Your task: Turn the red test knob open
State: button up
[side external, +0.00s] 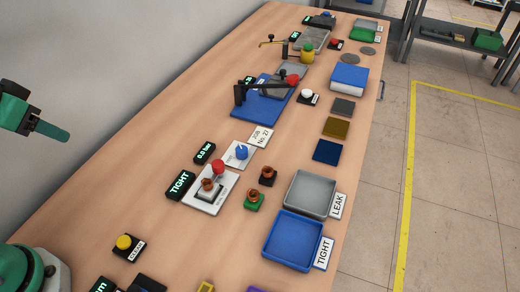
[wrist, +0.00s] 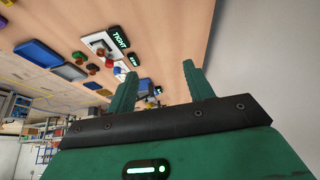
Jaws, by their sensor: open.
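A red knob (side external: 218,166) stands at the back corner of a white test plate (side external: 224,190). A brown fitting (side external: 207,186) stands on a dark seat in the middle of that plate. A lit display (side external: 180,185) beside it reads TIGHT. My gripper (side external: 50,131) is at the far left in the side view, up in the air, well apart from the plate and knob. In the wrist view my gripper (wrist: 160,72) has its two green fingers spread, with nothing between them.
A second display (side external: 204,152) and a blue dial (side external: 241,152) are behind the plate. Two brown fittings on small bases (side external: 267,176) stand to its right. A grey tray (side external: 311,193) and blue tray (side external: 293,240) lie further right. A yellow button (side external: 123,242) is at the front left.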

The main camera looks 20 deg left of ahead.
jog(key=shift+w, duration=0.1)
jog(key=shift+c, duration=0.2)
jog(key=n+g, duration=0.2)
jog(key=g, duration=0.4)
send_over(218, 164)
notch_tip(218, 164, down, 12)
jog(key=shift+a+f, duration=0.15)
jog(key=shift+f, duration=0.05)
jog(key=shift+d+f, duration=0.25)
jog(key=shift+f, duration=0.05)
jog(key=shift+f, duration=0.1)
jog(key=shift+a+f, duration=0.1)
jog(key=shift+f, duration=3.7)
